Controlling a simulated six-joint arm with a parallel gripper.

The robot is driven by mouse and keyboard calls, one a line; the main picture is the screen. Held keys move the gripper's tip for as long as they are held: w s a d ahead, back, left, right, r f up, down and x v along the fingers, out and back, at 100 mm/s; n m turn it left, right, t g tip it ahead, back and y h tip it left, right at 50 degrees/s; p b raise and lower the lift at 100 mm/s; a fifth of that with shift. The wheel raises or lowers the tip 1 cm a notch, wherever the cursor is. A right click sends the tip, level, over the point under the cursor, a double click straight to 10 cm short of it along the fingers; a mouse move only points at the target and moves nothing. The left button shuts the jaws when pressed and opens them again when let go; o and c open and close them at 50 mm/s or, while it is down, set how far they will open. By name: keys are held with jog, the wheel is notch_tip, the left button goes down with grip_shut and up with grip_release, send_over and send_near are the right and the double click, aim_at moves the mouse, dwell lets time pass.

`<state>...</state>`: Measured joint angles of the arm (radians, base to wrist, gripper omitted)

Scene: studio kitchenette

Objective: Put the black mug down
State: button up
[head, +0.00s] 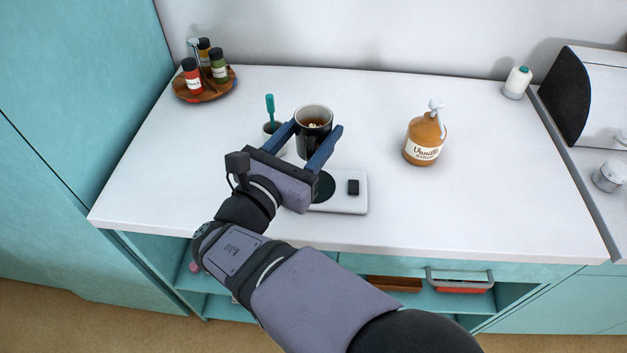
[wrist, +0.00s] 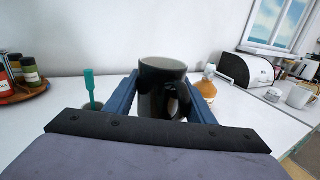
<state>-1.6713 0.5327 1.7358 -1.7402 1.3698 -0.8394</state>
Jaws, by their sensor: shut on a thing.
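The black mug (head: 313,138) is upright between the blue fingers of my gripper (head: 308,147), which is shut on it. Its inside looks light, with brown contents and a few pale bits. In the wrist view the mug (wrist: 162,88) stands between both fingers (wrist: 162,100). I cannot tell whether its base touches the counter (head: 480,200). A white scale-like plate with a dark round pad (head: 345,204) lies on the counter in front of the mug, partly hidden by my gripper.
A small pot with a teal-handled tool (head: 270,105) stands close left of the mug. A vanilla syrup bottle (head: 425,138) stands to the right. A wooden tray (head: 205,97) with spice jars is at the back left. The counter right of the bottle is clear.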

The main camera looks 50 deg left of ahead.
jog(key=shift+f+p, duration=0.6)
jog(key=shift+f, duration=4.25)
jog(key=shift+f, duration=0.15)
jog(key=o, duration=1.3)
jog(key=shift+f, duration=0.1)
jog(key=shift+s+r, duration=0.15)
jog(key=shift+r, duration=0.05)
jog(key=shift+b+v, duration=0.95)
jog(key=shift+v, duration=2.7)
jog(key=shift+d, duration=0.1)
